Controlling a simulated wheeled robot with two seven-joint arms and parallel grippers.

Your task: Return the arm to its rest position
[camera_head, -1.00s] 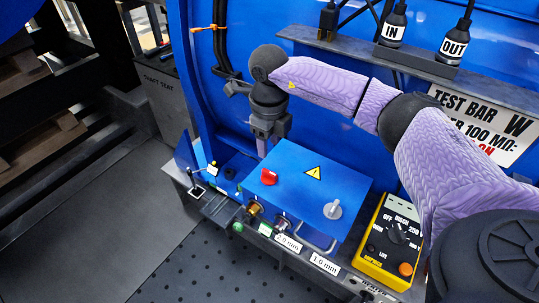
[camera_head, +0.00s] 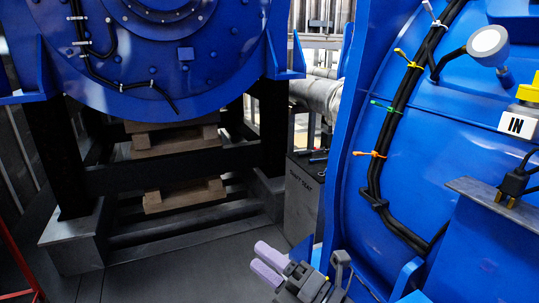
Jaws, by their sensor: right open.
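My right gripper (camera_head: 260,259) is at the bottom centre of the head view, dark grey with two lavender fingers pointing up and to the left. The fingers stand apart with a narrow gap, and nothing shows between them. The gripper appears in front of the grey floor, beside the lower left edge of the large blue housing (camera_head: 405,190). Most of the right arm is out of the frame. My left arm and gripper do not show.
A big round blue machine (camera_head: 225,75) stands at the left on black supports, with wooden blocks (camera_head: 179,195) under it. A grey shaft seat (camera_head: 301,200) stands between machine and housing. Black cables (camera_head: 387,140) run down the housing. Grey floor (camera_head: 190,270) is clear at lower left.

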